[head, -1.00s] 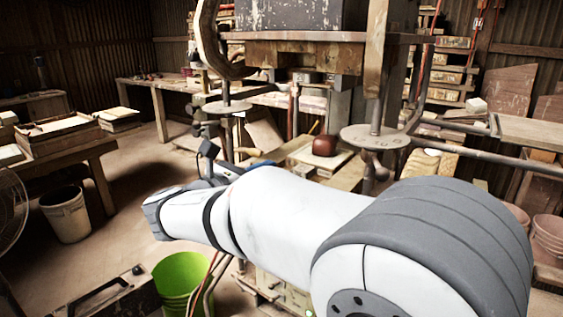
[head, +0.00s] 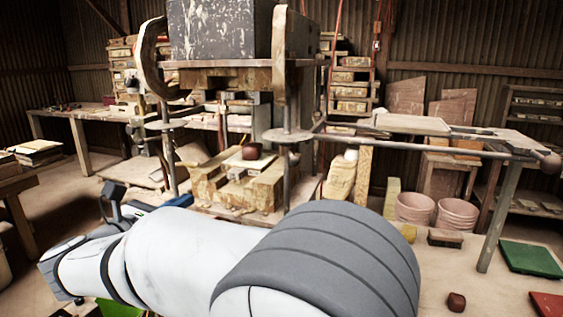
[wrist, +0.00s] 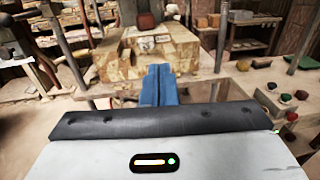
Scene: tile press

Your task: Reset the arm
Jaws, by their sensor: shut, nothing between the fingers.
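My arm stretches across the lower part of the head view, its white and grey links hiding what lies behind them. My gripper shows in the wrist view as two blue fingers (wrist: 160,84), pressed together with nothing between them. In the head view only a bit of blue shows behind the arm, and the fingertips are hidden. The fingers point toward the wooden bed of the tile press (wrist: 150,50). A red-brown lump (head: 250,151) sits on the bed, under the raised dark press block (head: 222,30); it also shows in the wrist view (wrist: 147,21).
Metal posts and a round plate (head: 288,136) stand around the press. A side table (head: 412,123) stands to the right. Two pinkish buckets (head: 415,208), a green tile (head: 531,258), a red tile (head: 547,304) and a small dark red block (head: 456,302) lie farther right.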

